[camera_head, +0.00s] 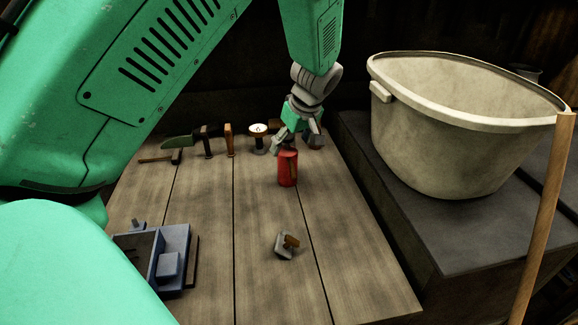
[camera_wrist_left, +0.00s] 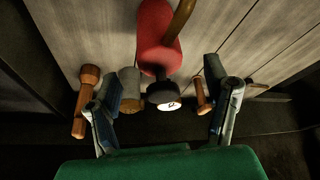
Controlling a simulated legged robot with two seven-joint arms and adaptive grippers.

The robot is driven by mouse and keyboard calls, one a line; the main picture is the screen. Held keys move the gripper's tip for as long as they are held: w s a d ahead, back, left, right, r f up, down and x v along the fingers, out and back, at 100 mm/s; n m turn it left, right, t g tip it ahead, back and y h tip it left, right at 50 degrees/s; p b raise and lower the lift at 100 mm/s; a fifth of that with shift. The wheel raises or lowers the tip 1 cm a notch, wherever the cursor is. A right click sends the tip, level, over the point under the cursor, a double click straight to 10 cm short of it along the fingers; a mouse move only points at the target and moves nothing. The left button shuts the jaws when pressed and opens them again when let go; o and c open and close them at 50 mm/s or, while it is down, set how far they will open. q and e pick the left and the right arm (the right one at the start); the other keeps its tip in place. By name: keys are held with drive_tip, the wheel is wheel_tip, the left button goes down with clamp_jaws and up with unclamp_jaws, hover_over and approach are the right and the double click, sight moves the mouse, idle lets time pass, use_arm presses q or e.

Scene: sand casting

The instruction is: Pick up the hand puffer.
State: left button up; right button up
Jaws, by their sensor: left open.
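A red, rounded object with a dark top, which looks like the hand puffer (camera_head: 288,169), stands upright on the wooden table. In the left wrist view the hand puffer (camera_wrist_left: 155,35) shows its red body, a brown curved strip and a dark top with a pale round face. My left gripper (camera_head: 294,140) is right above it, pointing down. In the left wrist view my left gripper (camera_wrist_left: 163,108) is open, its fingers apart on either side of the dark top. I cannot tell whether either finger touches it. My right gripper is not in view.
Several hand tools, including a green-bladed one (camera_head: 178,141), line the table's back edge. A white-topped tool (camera_head: 258,130) stands close left of my gripper. A large pale bucket (camera_head: 440,140) stands right.

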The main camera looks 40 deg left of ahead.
sight(289, 149)
use_arm(q)
drive_tip(key=x, duration=0.4)
drive_tip(key=shift+w+a+f, duration=0.15)
drive_tip(key=shift+a+f, duration=0.15)
drive_tip(key=shift+d+r, duration=0.1)
drive_tip(key=shift+d, duration=0.25)
drive_tip(key=shift+c, duration=1.1)
drive_tip(key=shift+r, duration=0.1)
drive_tip(key=c, duration=1.3)
drive_tip(key=shift+o, duration=0.3)
